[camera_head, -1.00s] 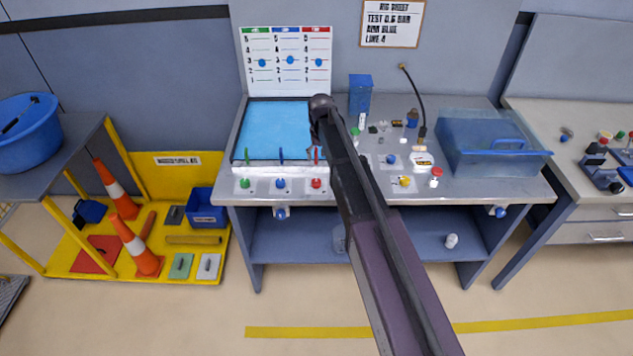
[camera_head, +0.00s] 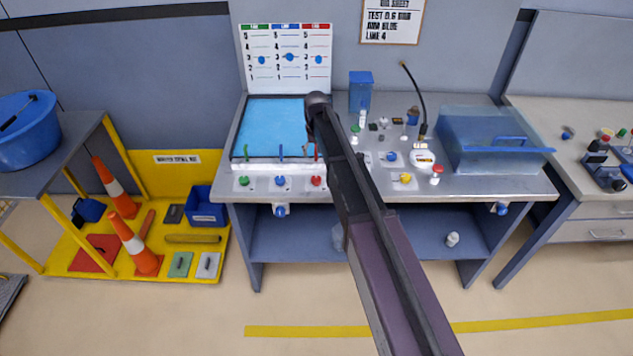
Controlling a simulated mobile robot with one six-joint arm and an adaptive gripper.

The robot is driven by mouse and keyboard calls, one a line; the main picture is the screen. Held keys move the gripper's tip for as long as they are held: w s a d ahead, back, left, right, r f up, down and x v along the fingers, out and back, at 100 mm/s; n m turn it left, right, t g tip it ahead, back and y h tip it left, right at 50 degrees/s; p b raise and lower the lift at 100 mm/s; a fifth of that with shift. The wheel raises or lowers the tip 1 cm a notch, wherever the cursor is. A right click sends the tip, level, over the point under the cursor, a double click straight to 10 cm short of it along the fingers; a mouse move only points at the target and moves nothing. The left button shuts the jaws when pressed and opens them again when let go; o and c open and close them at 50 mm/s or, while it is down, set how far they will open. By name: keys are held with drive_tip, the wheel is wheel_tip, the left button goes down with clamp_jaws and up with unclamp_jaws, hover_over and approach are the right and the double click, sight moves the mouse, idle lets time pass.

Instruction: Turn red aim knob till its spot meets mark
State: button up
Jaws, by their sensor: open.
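My gripper (camera_head: 307,145) is mostly hidden by my arm. Only a small brownish part shows over the front right of the blue panel, behind and above the red knob and apart from it. It is open, with nothing seen in it.
A scale board (camera_head: 286,88) with green, blue and red columns stands behind the blue panel (camera_head: 272,125).

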sight(316, 179)
drive_tip(key=shift+f+b, duration=5.85)
drive_tip(key=shift+f, duration=0.25)
drive_tip(key=c, duration=1.1)
